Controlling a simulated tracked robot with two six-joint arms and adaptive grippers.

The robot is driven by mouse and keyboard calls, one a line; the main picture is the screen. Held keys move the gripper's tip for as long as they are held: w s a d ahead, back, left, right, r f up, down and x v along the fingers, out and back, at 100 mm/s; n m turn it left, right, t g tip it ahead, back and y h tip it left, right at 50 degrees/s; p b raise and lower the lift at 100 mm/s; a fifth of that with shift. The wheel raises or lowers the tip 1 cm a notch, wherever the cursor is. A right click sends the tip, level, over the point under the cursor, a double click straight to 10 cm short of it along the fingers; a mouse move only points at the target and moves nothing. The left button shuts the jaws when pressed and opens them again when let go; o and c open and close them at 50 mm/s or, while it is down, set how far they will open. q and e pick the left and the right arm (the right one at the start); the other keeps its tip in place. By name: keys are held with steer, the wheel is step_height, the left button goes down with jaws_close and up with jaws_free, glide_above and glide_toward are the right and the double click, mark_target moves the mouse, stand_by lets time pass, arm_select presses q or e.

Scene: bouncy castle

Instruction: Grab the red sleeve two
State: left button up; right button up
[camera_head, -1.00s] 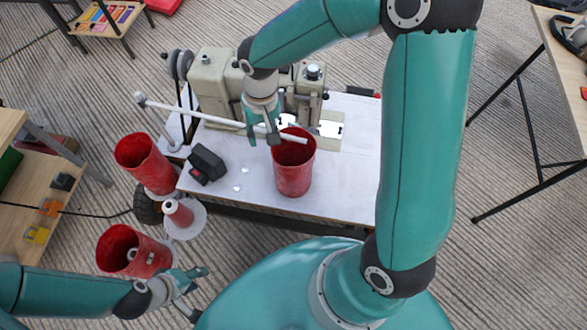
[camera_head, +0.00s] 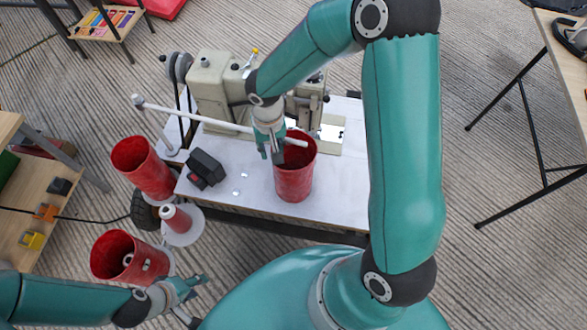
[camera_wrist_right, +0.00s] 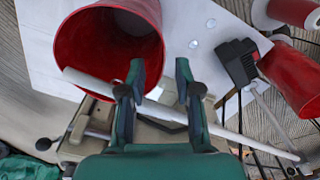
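Three red open sleeves are in the head view; no label tells which is number two. One red sleeve (camera_head: 293,182) stands on the white table by the machine. A second (camera_head: 146,170) is at the table's left edge, and a third (camera_head: 118,257) is below it. My right gripper (camera_head: 270,157) is at the left rim of the table sleeve. In the right wrist view my right gripper (camera_wrist_right: 160,72) is open, its fingers on either side of the rim of the sleeve (camera_wrist_right: 80,55); contact is unclear. My left gripper (camera_head: 199,298) is open and empty, right of the third sleeve.
A sewing-type machine (camera_head: 213,85) stands behind the table sleeve. A white rod (camera_head: 190,116) crosses close to the right gripper. A black box (camera_head: 206,167) and a thread cone (camera_head: 177,220) are to the left. The white table top (camera_head: 345,185) is clear right of the sleeve.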

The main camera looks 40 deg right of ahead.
step_height(320, 180, down, 5)
steer(key=shift+w+a+r, duration=0.1)
steer(key=shift+c, duration=0.3)
jaws_close()
